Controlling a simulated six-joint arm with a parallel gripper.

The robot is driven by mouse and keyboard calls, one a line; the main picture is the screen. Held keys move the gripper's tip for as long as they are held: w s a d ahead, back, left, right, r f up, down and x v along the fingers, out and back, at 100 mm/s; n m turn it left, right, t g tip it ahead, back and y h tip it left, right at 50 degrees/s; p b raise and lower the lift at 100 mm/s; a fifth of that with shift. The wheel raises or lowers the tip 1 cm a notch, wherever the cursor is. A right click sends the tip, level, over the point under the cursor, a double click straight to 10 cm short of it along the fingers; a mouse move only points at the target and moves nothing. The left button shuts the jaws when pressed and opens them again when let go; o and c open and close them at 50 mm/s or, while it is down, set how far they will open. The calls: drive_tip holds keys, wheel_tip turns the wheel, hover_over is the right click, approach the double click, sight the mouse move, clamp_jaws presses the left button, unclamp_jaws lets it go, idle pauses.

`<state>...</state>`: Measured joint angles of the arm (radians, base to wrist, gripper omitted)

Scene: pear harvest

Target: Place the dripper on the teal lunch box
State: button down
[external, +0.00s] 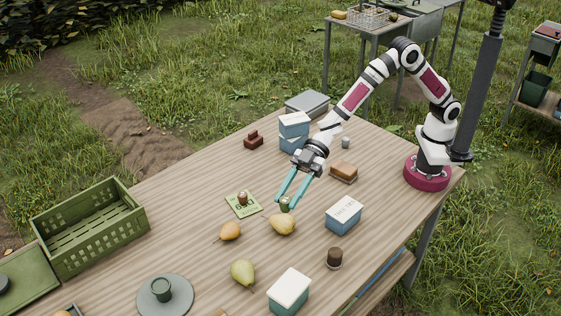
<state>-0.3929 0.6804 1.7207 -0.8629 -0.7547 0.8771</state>
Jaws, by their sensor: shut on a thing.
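My gripper (288,201) points down over the middle of the table with its teal fingers around a small dark green thing (285,205), which looks like the dripper. It is shut on it, just behind a yellow pear; whether the green thing is clear of the table I cannot tell. A teal box with a white lid (289,290), likely the teal lunch box, stands at the front edge. A bluer box with a pale, marked lid (344,213) stands to the right of my gripper. Both lids are bare.
The yellow pear (283,225), an orange fruit (230,231) and a green pear (242,272) lie nearby. A brown jar (334,258) stands between the two boxes. Stacked blue boxes (294,131) are behind. A green crate (88,228) and a round grey plate (180,299) are left.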

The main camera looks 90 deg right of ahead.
drive_tip(key=a, duration=0.3)
hover_over(301, 273)
wheel_tip(301, 273, down, 6)
drive_tip(key=shift+f, duration=0.15)
wheel_tip(301, 273, down, 4)
drive_tip(key=shift+f, duration=0.1)
drive_tip(key=c, duration=0.5)
unclamp_jaws()
